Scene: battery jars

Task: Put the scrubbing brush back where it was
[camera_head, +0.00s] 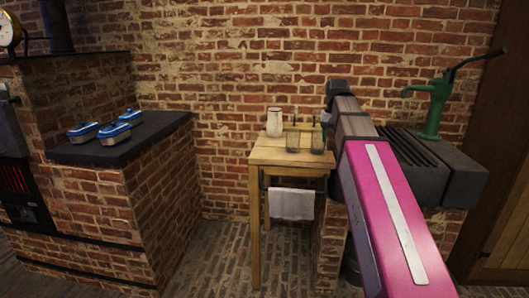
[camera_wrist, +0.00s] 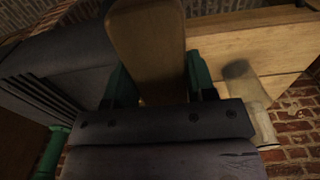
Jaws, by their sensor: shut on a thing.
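In the wrist view my gripper (camera_wrist: 160,80) has its two green fingers closed on the sides of a brown wooden piece (camera_wrist: 148,40), which looks like the scrubbing brush's wooden body. No bristles show. Its far end runs out of the top of the picture. In the head view my pink and grey arm reaches toward the wall between the wooden table (camera_head: 270,157) and the dark sink (camera_head: 425,175). My fingers and the brush are hidden there behind the arm. The sink also shows in the wrist view (camera_wrist: 45,85), to the left of the fingers.
A pale jar (camera_head: 274,122) and two glass jars (camera_head: 292,139) (camera_head: 317,139) stand on the table, close to my arm. A green hand pump (camera_head: 434,107) rises at the sink. A white towel (camera_head: 291,204) hangs below the tabletop. Blue-and-white containers (camera_head: 116,132) sit on the stove at left.

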